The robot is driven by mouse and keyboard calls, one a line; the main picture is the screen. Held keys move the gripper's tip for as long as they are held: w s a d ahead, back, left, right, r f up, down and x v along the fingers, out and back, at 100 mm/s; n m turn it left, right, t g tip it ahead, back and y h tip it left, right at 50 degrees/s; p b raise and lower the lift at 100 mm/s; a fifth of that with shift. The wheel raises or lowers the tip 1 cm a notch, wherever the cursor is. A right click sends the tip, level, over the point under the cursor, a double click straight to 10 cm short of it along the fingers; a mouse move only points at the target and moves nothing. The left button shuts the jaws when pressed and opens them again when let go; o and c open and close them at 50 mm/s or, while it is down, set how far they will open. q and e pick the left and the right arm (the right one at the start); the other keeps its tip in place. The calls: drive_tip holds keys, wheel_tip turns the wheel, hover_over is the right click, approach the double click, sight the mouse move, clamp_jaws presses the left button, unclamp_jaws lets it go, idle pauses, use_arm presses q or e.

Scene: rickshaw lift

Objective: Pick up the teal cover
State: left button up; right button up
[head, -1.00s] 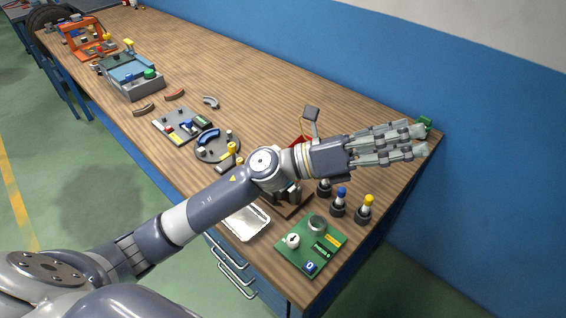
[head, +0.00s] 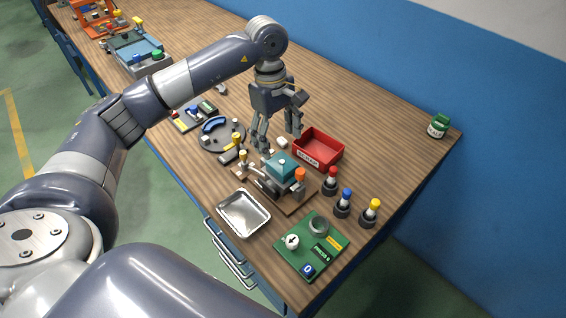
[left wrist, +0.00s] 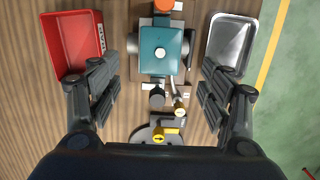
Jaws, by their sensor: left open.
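The teal cover (head: 281,166) sits on a grey device on a brown wooden base, with a small light knob on top. In the left wrist view the teal cover (left wrist: 161,51) is a square seen from above, ahead of and midway between the fingers. My left gripper (head: 279,141) points down, open and empty, behind and a little left of the cover in the head view. Its fingers (left wrist: 160,95) are spread wide in the wrist view and do not touch the cover. My right gripper is not in view.
A red bin (head: 318,149) and a metal tray (head: 243,213) flank the device. An orange knob (head: 299,174) is beside the cover. Several colour-topped bottles, including a blue one (head: 344,203), and a green board (head: 311,246) stand nearby.

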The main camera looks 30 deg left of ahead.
sight(282, 163)
use_arm(q)
drive_tip(key=f, duration=0.3)
drive_tip(key=shift+d+p, duration=0.2)
drive_tip(key=shift+p, duration=0.1)
drive_tip(key=f+p, duration=0.1)
drive_tip(key=f, duration=0.2)
drive_tip(key=d+f+p, duration=0.1)
drive_tip(key=f, duration=0.1)
drive_tip(key=shift+s+p, duration=0.3)
drive_tip(key=shift+p, duration=0.05)
drive_tip(key=shift+f, duration=0.2)
drive_tip(key=c, duration=1.2)
